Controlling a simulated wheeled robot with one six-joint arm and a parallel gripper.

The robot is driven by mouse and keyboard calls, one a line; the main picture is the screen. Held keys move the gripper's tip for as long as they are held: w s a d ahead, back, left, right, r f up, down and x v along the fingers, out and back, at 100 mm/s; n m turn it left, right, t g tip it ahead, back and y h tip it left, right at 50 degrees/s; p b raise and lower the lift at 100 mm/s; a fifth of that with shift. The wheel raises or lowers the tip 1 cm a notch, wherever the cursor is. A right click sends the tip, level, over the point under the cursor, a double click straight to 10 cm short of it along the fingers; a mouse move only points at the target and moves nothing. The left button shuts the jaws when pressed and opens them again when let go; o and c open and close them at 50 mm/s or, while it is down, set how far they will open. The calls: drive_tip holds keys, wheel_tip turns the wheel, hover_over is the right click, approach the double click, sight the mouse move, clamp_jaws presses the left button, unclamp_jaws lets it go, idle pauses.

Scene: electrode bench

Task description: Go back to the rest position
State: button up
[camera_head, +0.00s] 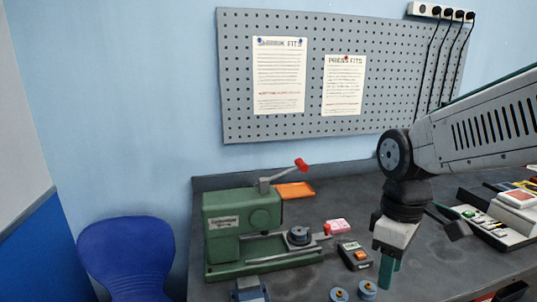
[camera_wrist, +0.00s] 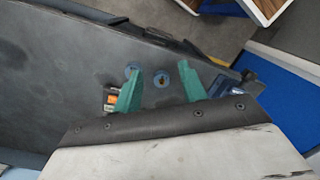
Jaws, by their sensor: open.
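My gripper (camera_head: 386,272) hangs from my arm over the bench at the right of the head view, its green fingers pointing down. In the wrist view my gripper (camera_wrist: 168,90) shows its two green fingers apart with nothing held between them. Below and between them lie two small round blue pieces on the dark bench top (camera_wrist: 60,75); one is the blue piece (camera_wrist: 161,78) near the middle, the other the blue piece (camera_wrist: 132,71) by the left finger. A rest position is not marked in either view.
A green press (camera_head: 235,230) with a red-tipped lever stands left of my gripper. A small dark box (camera_head: 353,255) with an orange part sits beside it. An orange tray (camera_head: 295,190) lies behind. Trays of parts (camera_head: 490,230) stand at right. A blue chair (camera_head: 125,255) is left of the bench.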

drive_tip(key=s+d+r+m+t, duration=0.1)
drive_tip(key=s+d+m, duration=0.1)
drive_tip(key=s+m, duration=0.2)
drive_tip(key=s+d+r+m+t, duration=0.1)
drive_tip(key=s+d+r+m, duration=0.1)
drive_tip(key=s+m, duration=0.3)
drive_tip(key=s+d, duration=0.1)
drive_tip(key=s, duration=0.2)
drive_tip(key=shift+r, duration=0.3)
idle(1.7)
